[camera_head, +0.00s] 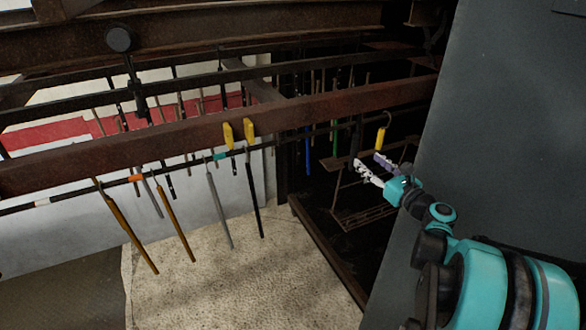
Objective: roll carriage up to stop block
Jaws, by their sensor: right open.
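My right gripper (371,166) is at the right of the head view, its two fingers apart. It is just below a yellow-handled hook (381,139) hanging from the rack; I see nothing clearly held between the fingers. A long thin dark rail (70,195) runs across the rack, with white, orange and teal bands on it. I cannot tell for certain which part is the carriage or the stop block. A dark round knob (120,39) on a black bracket (138,95) stands at the upper left. Two yellow pieces (238,133) sit on the rusty beam. My left gripper is out of view.
Several rods, including an orange-brown one (176,222) and a grey one (219,210), hang below the rusty beam (160,138). A wire basket (365,215) is below my right gripper. A large grey panel (500,130) fills the right side. Speckled floor (240,290) is clear at the bottom.

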